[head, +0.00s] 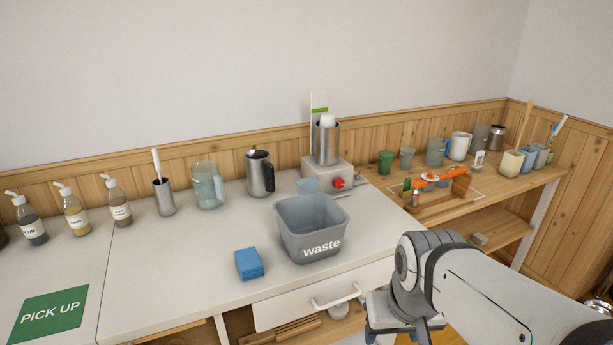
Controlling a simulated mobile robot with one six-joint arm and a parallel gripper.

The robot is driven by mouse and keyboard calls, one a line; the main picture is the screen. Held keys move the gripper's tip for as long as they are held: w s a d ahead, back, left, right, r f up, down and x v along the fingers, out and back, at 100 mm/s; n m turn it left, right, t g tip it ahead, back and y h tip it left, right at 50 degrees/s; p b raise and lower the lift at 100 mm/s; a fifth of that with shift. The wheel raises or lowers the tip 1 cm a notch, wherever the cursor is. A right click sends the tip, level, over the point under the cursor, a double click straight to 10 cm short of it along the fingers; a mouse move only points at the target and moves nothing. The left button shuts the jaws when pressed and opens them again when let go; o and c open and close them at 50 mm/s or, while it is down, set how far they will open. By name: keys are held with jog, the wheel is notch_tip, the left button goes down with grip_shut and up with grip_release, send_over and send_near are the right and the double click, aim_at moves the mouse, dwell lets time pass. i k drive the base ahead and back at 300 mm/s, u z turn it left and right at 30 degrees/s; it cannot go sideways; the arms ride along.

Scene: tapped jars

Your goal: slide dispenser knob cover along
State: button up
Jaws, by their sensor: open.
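The dispenser (328,169) stands against the back wall, a pale box base with a tall metal cylinder on top. A red knob (338,184) sits low on its front. A pale blue see-through plate (307,186) shows to the left of the knob, at the front of the base. I cannot tell whether this plate is the knob cover; the knob itself is exposed to this view. My arm comes in from the lower right and bends down at the bottom edge, well in front of the dispenser. Its fingers do not show.
A grey waste bin (290,228) stands in front of the dispenser, with a blue sponge (249,264) at its left. A metal pitcher (260,174) and glass jug (208,186) stand left. The wooden shelf (500,187) at right holds cups and an orange object (436,178).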

aim_at(308, 185)
jog(key=u, duration=2.8)
jog(key=k, duration=0.9)
jog(key=z, duration=2)
jog(key=i, duration=0.85)
